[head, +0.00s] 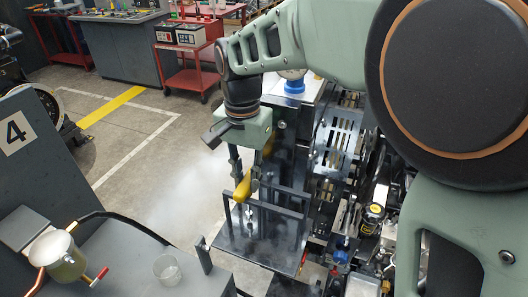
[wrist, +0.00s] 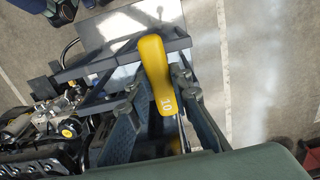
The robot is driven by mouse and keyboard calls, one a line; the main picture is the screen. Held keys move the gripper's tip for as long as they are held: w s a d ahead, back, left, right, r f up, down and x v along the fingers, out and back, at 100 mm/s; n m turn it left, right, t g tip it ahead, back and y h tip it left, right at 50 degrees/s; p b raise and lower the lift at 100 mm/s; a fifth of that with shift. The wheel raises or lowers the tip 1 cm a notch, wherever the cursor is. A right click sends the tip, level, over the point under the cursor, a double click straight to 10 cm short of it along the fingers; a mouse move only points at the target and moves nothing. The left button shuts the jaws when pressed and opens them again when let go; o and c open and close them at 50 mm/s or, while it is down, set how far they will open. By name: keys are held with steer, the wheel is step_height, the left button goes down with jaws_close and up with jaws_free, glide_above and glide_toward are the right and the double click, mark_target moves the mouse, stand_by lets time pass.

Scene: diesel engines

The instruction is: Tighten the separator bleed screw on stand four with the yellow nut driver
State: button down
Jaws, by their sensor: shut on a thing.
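My gripper (head: 245,170) points down over a dark metal rack in the head view. It is shut on the yellow nut driver (head: 243,188). In the wrist view the driver's yellow handle (wrist: 160,75), marked 10, lies between the two fingers of my gripper (wrist: 155,90). A little of its shaft shows below the handle there; its working end is not clear. Stand four (head: 22,140) is the grey panel with a 4 at the left. A bowl-like vessel (head: 60,262) with copper pipe and a red lever is on it, probably the separator. I cannot make out its bleed screw.
The dark rack (head: 265,240) with upright bars is close below the driver. A clear cup (head: 168,268) and a black hose (head: 125,222) are beside the vessel. Engine parts (head: 370,215) crowd the right. Open floor (head: 150,175) lies between stand and rack; a red cart (head: 192,75) stands behind.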

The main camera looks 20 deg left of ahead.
stand_by(0.4)
step_height(320, 180, up, 11)
steer(key=p, duration=0.9)
step_height(320, 180, up, 5)
glide_above(247, 179)
steer(key=shift+s, duration=0.15)
stand_by(0.3)
